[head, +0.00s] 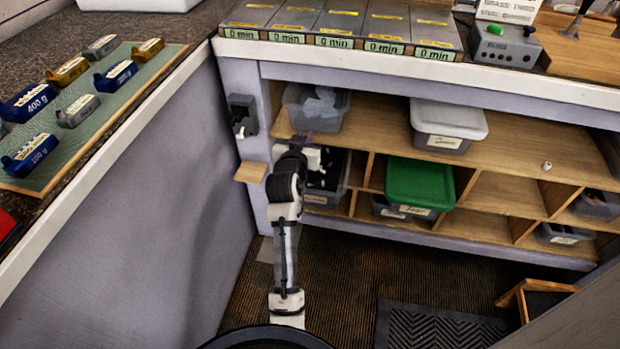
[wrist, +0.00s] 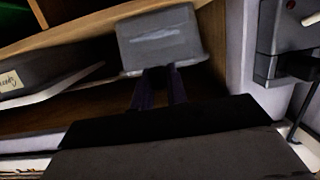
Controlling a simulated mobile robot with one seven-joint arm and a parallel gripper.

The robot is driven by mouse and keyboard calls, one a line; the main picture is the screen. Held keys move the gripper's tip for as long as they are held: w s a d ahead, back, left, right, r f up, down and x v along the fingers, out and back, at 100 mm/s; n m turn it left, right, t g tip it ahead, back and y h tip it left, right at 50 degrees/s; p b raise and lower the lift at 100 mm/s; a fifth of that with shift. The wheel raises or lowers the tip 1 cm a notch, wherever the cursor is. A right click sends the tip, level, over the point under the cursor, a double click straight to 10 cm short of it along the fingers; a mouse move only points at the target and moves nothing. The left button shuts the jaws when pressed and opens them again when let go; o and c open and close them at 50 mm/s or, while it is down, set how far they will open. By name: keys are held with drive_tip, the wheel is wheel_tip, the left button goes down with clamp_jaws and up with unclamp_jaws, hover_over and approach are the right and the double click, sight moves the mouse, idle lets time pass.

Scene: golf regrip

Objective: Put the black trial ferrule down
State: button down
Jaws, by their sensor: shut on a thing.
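My gripper (head: 308,138) is at the left end of the shelf unit, in front of the upper shelf edge and just below an open grey bin. In the wrist view its two dark purple fingers (wrist: 160,90) point toward that grey bin (wrist: 160,42). The fingers are shut on the black trial ferrule, which is too small and dark to make out clearly between the tips. No other black ferrule can be told apart in either view.
The grey bin (head: 316,108) stands on the upper shelf, with a lidded bin (head: 448,125) further right. Bare upper shelf (head: 385,118) lies between them. A lower open bin (head: 325,188) is beside my arm. A black wall holder (head: 242,115) is to the left.

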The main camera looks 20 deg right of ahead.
sight(303, 188)
wheel_tip(303, 188, down, 16)
drive_tip(key=shift+a+f+b, duration=0.1)
drive_tip(key=shift+f+b, duration=0.15)
drive_tip(key=shift+b, duration=0.7)
drive_tip(key=shift+f+b, duration=0.55)
drive_tip(key=shift+b, duration=0.1)
drive_tip(key=shift+r, duration=0.1)
drive_tip(key=c, duration=1.4)
unclamp_jaws()
drive_tip(key=shift+s+f, duration=0.1)
drive_tip(key=shift+f, duration=0.1)
drive_tip(key=shift+r, duration=0.1)
drive_tip(key=shift+r+p, duration=0.4)
drive_tip(key=shift+p, duration=0.25)
drive_tip(key=shift+v, duration=5.95)
